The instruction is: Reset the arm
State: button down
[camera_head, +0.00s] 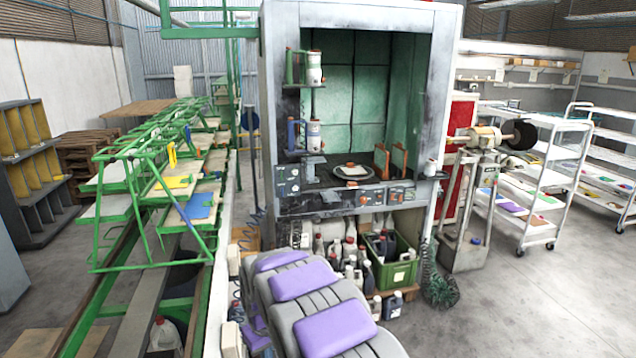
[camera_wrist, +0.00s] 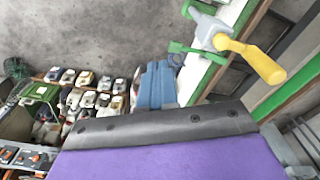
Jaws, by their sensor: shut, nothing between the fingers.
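My arm, grey with purple pads (camera_head: 303,281), lies low at the bottom middle of the head view, in front of the booth. The head view does not show the fingertips clearly. In the wrist view my gripper (camera_wrist: 160,126) shows as a dark grey lip with screws along a purple surface at the bottom. It is shut and holds nothing. It is apart from the bottles and the crate seen beyond it.
A grey booth (camera_head: 448,70) stands ahead, with bottles and a green crate (camera_head: 408,272) beneath. A green rack line (camera_head: 130,165) runs along the left. A buffing machine (camera_head: 468,215) and white shelf carts (camera_head: 547,180) stand right. Floor at lower right is clear.

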jog(key=s+d+r+m+g, duration=0.1)
jog(key=s+d+r+m, duration=0.1)
jog(key=s+d+r, duration=0.55)
jog(key=s+d+r+m, duration=0.2)
jog(key=s+d+r, duration=0.2)
jog(key=s+d, duration=0.65)
jog(key=s+d+m, duration=0.1)
jog(key=s+d, duration=0.2)
jog(key=s, duration=0.3)
jog(key=s+d+m+g, duration=0.1)
jog(key=s+d, duration=0.2)
jog(key=s, duration=0.4)
jog(key=s+d+m, duration=0.1)
jog(key=s+d, duration=0.2)
jog(key=s, duration=0.3)
jog(key=shift+s+r+m, duration=0.15)
jog(key=shift+s+m, duration=0.25)
